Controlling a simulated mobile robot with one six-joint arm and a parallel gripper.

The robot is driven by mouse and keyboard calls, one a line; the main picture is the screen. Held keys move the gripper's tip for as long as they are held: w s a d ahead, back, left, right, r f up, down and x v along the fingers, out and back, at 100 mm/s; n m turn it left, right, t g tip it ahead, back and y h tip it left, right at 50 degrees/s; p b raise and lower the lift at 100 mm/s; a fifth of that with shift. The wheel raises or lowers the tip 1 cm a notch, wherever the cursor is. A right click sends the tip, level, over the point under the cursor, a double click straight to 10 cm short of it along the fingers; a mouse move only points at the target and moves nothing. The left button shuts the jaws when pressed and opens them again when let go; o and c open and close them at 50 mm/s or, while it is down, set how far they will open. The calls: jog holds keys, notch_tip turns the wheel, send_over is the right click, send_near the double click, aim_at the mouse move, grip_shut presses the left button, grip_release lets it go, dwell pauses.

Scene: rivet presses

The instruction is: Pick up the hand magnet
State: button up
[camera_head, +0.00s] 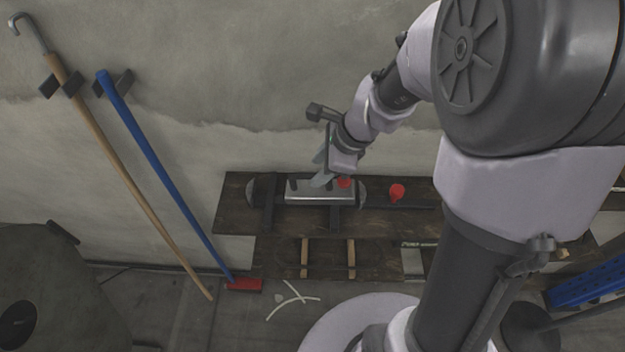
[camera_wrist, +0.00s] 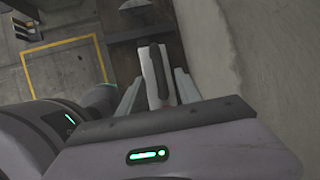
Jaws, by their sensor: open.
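The hand magnet appears to be the silver block (camera_head: 310,195) with dark grip parts on top and a red spot at its right end. It lies on a dark wooden shelf (camera_head: 232,215) against the wall. In the wrist view, a pale block (camera_wrist: 149,72) with a dark handle (camera_wrist: 159,70) lies lengthwise between my fingers. My gripper (camera_head: 322,180) is over the block, and it also shows in the wrist view (camera_wrist: 158,92). It is open, with one finger on each side of the block. I cannot tell whether the fingers touch it. My gripper partly hides the block.
A small red object (camera_head: 397,191) stands on the shelf to the right. A blue pole (camera_head: 165,175) and a wooden stick (camera_head: 130,185) lean on the wall at left. White strips (camera_head: 291,298) lie on the floor. A blue rack (camera_head: 590,285) is at right. The wall is close behind the shelf.

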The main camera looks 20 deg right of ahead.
jog(key=f+b, duration=0.1)
jog(key=f, duration=0.1)
jog(key=w+f+b, duration=0.1)
jog(key=f, duration=0.1)
jog(key=shift+f, duration=0.15)
jog(key=shift+a, duration=0.1)
grip_shut()
dwell(1.0)
